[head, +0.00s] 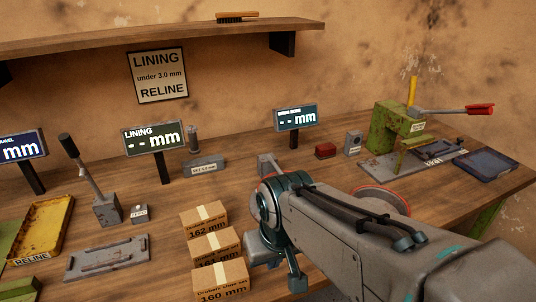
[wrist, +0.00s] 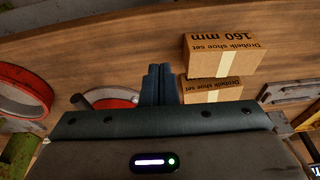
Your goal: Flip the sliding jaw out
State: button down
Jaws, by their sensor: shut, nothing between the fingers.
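I cannot make out the sliding jaw for certain in either view. A grey metal piece (head: 268,162) shows just behind my arm in the head view, and my arm hides whatever is joined to it. In the wrist view my gripper (wrist: 159,84) has its two dark fingers together with nothing between them. Its fingertips point toward the wooden bench, just left of the stacked shoe-set boxes in that view. A red-rimmed round part (wrist: 110,98) lies left of the fingers, partly hidden by the gripper body. My arm covers much of the bench's right half in the head view.
Several cardboard boxes (head: 220,277) stand at the bench front. A red-rimmed ring (head: 384,198) is partly behind my arm. A green press (head: 398,130) with a red-handled lever stands at right. A lever stand (head: 106,208), yellow tray (head: 42,232) and grey plate (head: 107,258) are at left.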

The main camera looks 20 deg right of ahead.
jog(key=w+d+r+p, duration=0.1)
jog(key=w+d+r, duration=0.2)
jog(key=w+d, duration=0.2)
jog(key=w+d+r+p, duration=0.1)
jog(key=w+d+r, duration=0.3)
jog(key=w, duration=0.8)
jog(key=w+d+r+m+t+p, duration=0.1)
jog(key=w+d+r, duration=0.3)
jog(key=w+d, duration=0.2)
jog(key=shift+w+d+r+p, duration=0.15)
jog(key=shift+w+d+p, duration=0.15)
jog(key=shift+w, duration=0.85)
notch_tip(320, 180, down, 10)
jog(key=shift+r+p, duration=0.1)
jog(key=shift+p, duration=0.85)
jog(key=shift+s+a, duration=0.1)
jog(key=shift+s, duration=0.15)
